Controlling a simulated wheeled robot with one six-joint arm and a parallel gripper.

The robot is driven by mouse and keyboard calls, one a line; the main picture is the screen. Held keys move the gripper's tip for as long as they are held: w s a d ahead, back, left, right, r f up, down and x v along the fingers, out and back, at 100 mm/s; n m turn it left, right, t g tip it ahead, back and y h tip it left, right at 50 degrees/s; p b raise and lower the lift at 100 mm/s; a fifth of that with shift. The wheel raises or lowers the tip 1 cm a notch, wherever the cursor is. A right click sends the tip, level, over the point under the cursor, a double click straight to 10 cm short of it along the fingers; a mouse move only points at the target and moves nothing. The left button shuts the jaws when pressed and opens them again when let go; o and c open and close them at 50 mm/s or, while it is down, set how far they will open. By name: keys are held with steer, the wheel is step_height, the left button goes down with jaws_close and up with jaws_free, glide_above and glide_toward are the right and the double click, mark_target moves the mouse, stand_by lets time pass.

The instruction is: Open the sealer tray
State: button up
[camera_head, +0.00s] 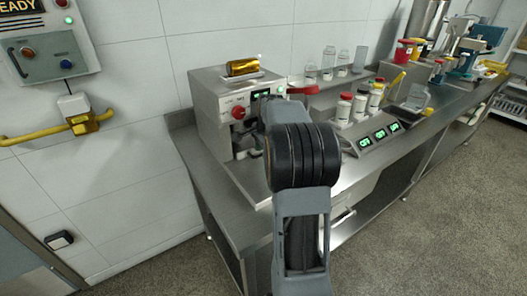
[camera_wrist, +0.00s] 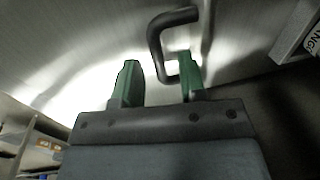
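The sealer (camera_head: 213,108) is a steel box at the left end of the bench, with a red knob (camera_head: 238,113) and a small green-lit display. A gold block (camera_head: 243,67) sits on its top. My arm covers much of its front, so I cannot make out the tray in the head view. In the wrist view a dark, bent bar handle (camera_wrist: 154,42) stands against a brushed steel face (camera_wrist: 90,45). My gripper (camera_wrist: 158,62) has two green fingers set apart. The handle's lower end reaches between them, close to the right finger; contact is unclear.
Right of my arm are white jars (camera_head: 344,108) with coloured lids and a row of green-lit displays (camera_head: 380,134). A red handle (camera_head: 303,90) juts out beside the sealer. Clear jars (camera_head: 328,62) stand on a shelf behind. The floor in front is clear.

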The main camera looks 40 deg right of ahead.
steer(key=shift+c, duration=0.5)
jaws_close()
